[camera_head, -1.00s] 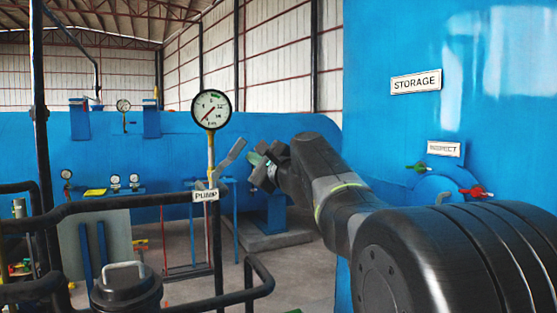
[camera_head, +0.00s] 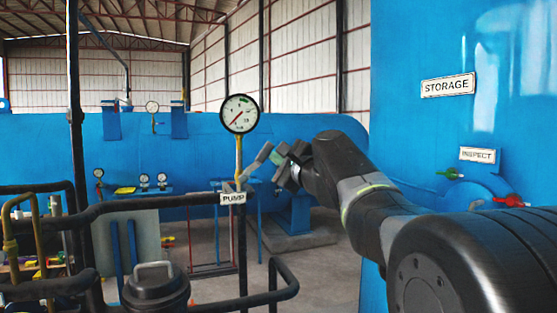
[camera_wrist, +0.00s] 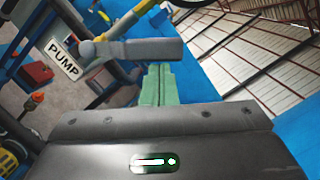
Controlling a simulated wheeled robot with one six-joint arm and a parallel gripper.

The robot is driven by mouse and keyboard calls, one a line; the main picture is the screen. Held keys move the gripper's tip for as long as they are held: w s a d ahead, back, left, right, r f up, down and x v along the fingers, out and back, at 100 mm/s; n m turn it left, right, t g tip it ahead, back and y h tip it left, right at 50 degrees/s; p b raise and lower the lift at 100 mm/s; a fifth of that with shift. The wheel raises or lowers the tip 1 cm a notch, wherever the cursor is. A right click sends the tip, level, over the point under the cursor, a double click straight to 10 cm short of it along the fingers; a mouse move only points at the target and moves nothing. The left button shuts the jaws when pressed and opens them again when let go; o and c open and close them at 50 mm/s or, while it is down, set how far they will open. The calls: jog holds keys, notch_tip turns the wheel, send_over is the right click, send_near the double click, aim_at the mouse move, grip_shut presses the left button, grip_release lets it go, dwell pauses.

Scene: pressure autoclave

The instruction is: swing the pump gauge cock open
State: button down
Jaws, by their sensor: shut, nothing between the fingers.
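The pump gauge cock's grey lever (camera_head: 258,160) slants up and to the right from the brass pipe below the round dial gauge (camera_head: 239,114). In the wrist view the lever (camera_wrist: 140,50) lies crosswise just beyond my fingertips. The PUMP sign (camera_head: 232,198) hangs below the cock; it also shows in the wrist view (camera_wrist: 63,58). My gripper (camera_head: 276,157) is right of the lever, close to its free end. Its green fingers (camera_wrist: 157,72) are shut with nothing between them. I cannot tell whether they touch the lever.
A black pipe rail (camera_head: 130,205) runs below the gauge, with a black lidded pot (camera_head: 155,290) in front. The blue storage tank (camera_head: 430,140) stands right of my arm, with green and red handles (camera_head: 510,201). A long blue vessel (camera_head: 60,150) lies behind.

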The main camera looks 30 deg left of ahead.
aim_at(265, 147)
jog(key=shift+s+r, duration=0.1)
jog(key=shift+r, duration=0.1)
jog(key=shift+s+a+r+n+g+p, duration=0.25)
jog(key=shift+r+n+p, duration=0.15)
jog(key=shift+n, duration=0.2)
jog(key=shift+s+a+r+n+g+p, duration=0.2)
jog(key=shift+r+n+p, duration=0.15)
jog(key=shift+n, duration=0.25)
jog(key=n+p, duration=0.1)
jog(key=s+a+r+n, duration=0.1)
jog(key=n, duration=0.1)
jog(key=shift+s+g+h+p, duration=0.25)
jog(key=shift+h+p, duration=0.05)
jog(key=shift+p, duration=0.05)
jog(key=shift+s+a+r+p, duration=0.25)
jog(key=shift+s+a+p, duration=0.05)
jog(key=shift+s+a, duration=0.2)
